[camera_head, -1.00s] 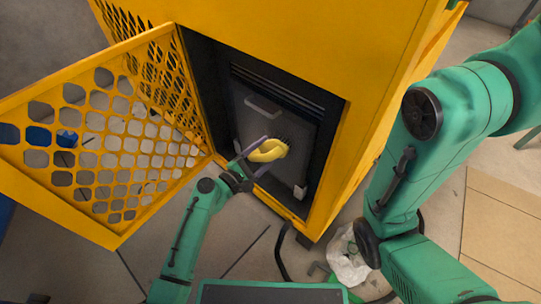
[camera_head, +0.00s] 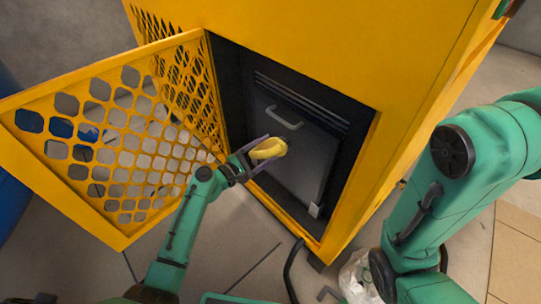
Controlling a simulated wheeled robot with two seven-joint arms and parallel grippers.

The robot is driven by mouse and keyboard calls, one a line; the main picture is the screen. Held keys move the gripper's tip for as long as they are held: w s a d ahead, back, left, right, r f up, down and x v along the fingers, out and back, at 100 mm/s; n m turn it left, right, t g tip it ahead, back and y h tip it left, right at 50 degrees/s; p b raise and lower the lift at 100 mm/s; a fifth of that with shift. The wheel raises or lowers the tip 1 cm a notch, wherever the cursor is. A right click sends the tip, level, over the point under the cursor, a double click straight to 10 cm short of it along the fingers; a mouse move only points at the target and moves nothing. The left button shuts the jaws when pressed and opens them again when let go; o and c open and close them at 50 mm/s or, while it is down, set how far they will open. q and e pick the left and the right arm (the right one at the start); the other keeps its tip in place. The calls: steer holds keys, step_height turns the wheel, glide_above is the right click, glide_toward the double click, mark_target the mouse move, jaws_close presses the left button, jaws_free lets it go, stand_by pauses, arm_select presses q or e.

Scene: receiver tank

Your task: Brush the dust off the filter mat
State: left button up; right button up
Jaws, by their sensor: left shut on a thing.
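The grey filter mat (camera_head: 312,158) stands upright inside the open recess of the yellow cabinet, with a pale handle near its top. My left gripper (camera_head: 256,155) is shut on a yellow brush (camera_head: 268,149) and holds it in front of the mat's left side. I cannot tell whether the brush touches the mat. The brush and gripper hide part of the mat's left edge. My right arm (camera_head: 425,215) is at the right, but its gripper is out of view.
The yellow perforated door (camera_head: 120,140) hangs open to the left, close beside my left arm. The yellow cabinet (camera_head: 335,45) frames the recess. A clear plastic bag (camera_head: 358,275) and a dark hose (camera_head: 291,270) lie on the floor at the lower right.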

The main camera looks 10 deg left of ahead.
mark_target(257, 148)
arm_select(q)
steer(key=shift+w+a+b, duration=0.4)
steer(key=shift+w+a, duration=0.35)
steer(key=shift+a, duration=0.05)
steer(key=shift+w+a+f+b, duration=0.1)
steer(key=shift+w+a+b, duration=0.65)
steer(key=shift+a, duration=0.1)
steer(key=shift+w+a, duration=0.25)
steer(key=shift+a, duration=0.15)
steer(key=shift+w+a+f+b, duration=0.1)
steer(key=shift+w+a+b, duration=0.75)
steer(key=shift+a+b, duration=0.35)
steer(key=shift+w, duration=0.1)
steer(key=shift+r, duration=0.2)
steer(key=shift+a, duration=0.15)
